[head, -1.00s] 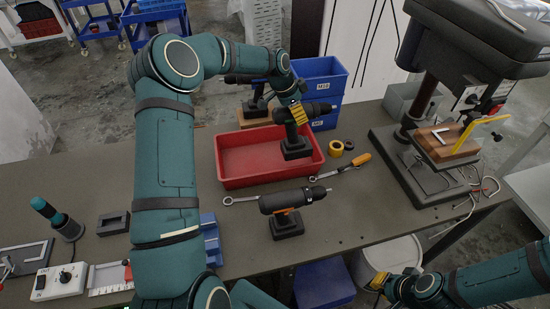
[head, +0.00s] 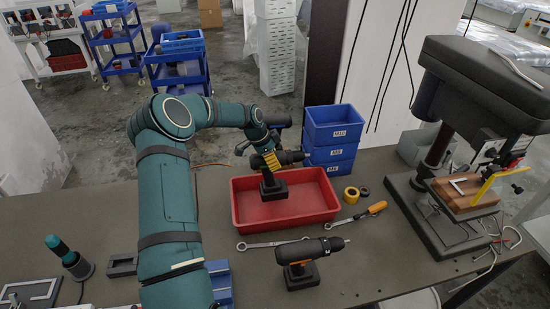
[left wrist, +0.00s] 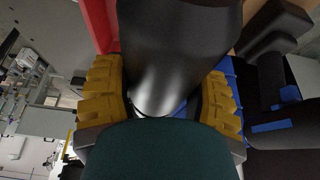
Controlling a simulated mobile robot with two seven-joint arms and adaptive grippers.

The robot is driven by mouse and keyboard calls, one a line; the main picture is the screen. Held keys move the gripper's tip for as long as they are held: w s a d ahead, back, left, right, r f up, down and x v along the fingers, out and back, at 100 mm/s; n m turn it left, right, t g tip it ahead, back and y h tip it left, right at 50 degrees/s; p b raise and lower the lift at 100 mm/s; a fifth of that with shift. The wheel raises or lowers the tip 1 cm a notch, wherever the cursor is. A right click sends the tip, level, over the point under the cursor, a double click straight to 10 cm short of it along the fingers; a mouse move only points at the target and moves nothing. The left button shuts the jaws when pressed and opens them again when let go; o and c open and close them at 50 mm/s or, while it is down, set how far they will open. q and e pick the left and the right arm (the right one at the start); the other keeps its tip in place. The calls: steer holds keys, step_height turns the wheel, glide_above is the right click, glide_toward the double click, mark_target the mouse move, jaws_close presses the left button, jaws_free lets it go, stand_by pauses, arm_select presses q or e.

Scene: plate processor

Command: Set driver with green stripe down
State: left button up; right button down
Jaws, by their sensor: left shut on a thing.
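My left gripper (head: 268,162) has yellow fingers and is shut on a dark cordless driver (head: 270,180), which it holds upright over the red tray (head: 240,212). I cannot tell whether its battery foot touches the tray floor. No green stripe shows on it from here. In the left wrist view the yellow fingers (left wrist: 160,105) close on both sides of the driver's black body (left wrist: 165,40). My right gripper is out of view.
A driver with an orange mark (head: 300,255) stands in front of the tray. A blue-marked driver (left wrist: 275,90) stands behind. Blue bins (head: 332,135), a wrench (head: 275,242), tape (head: 351,194) and a drill press (head: 440,185) are nearby. The tray's right half is clear.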

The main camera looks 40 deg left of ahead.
mark_target(259, 156)
arm_select(q)
steer(key=shift+f, duration=2.3)
steer(key=o, duration=1.3)
steer(key=shift+f, duration=0.15)
steer(key=shift+c, duration=0.2)
steer(key=v, duration=1.2)
steer(key=shift+s, duration=0.1)
